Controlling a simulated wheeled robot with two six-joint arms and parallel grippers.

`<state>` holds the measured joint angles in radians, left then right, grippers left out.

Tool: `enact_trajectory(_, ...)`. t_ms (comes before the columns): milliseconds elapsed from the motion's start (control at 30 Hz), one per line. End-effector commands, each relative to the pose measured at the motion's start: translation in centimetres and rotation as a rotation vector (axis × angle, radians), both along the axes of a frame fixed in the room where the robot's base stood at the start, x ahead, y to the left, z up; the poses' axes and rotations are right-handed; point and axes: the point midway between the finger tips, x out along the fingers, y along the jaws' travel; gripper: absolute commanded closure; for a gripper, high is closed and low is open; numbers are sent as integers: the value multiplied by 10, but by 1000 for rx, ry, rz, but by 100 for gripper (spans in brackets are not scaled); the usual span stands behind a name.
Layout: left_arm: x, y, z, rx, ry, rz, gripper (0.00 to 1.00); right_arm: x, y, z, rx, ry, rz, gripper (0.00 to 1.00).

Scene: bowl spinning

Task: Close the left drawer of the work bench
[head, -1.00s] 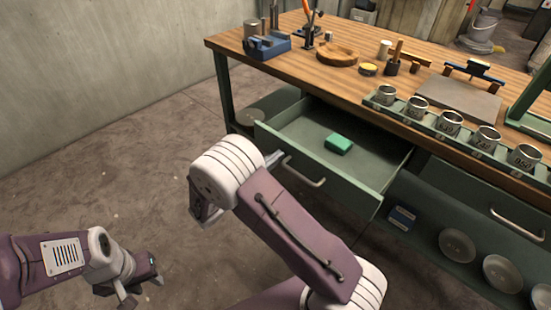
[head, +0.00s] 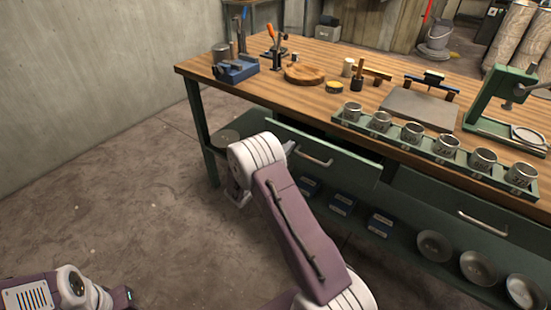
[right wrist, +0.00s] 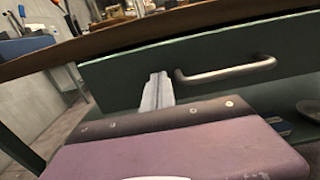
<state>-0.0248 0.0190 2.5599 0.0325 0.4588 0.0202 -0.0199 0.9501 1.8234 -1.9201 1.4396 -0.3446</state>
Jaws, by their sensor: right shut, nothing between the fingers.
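The left drawer (head: 345,167) of the work bench is a green front with a metal bar handle (head: 314,156). It is nearly in, with its front still standing a little out from the bench and a narrow dark gap above it. Its inside is hidden. My right gripper (head: 290,148) is shut and empty, with its fingertips at the drawer front just left of the handle. In the right wrist view the fingers (right wrist: 157,92) point at the drawer front (right wrist: 130,75), left of the handle (right wrist: 228,72). My left gripper (head: 125,296) is low at the left, partly cut off.
The wooden bench top (head: 300,98) holds a blue tool holder (head: 236,70), a wooden disc (head: 305,74) and a rack of metal cups (head: 412,132). The right drawer handle (head: 482,222) is at the right. Blue boxes (head: 342,203) and bowls (head: 435,246) sit on the lower shelf.

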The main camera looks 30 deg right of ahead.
Motion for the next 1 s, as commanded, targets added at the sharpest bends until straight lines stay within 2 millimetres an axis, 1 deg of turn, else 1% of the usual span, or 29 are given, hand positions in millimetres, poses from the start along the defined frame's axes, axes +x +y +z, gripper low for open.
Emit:
enact_trajectory(33,0,0,-1,0,0,0,64,3,-10,-1,0,-1,-4,100)
enact_trajectory(200,0,0,-4,0,0,0,64,13,-33,-1,-1,0,-2,100)
enact_trajectory(400,0,0,-5,0,0,0,64,19,-48,-1,0,0,-1,100)
enact_trajectory(600,0,0,-5,0,0,0,64,22,-53,1,-1,-2,0,100)
enact_trajectory(1000,0,0,-5,0,0,0,64,23,-52,5,-7,-8,0,100)
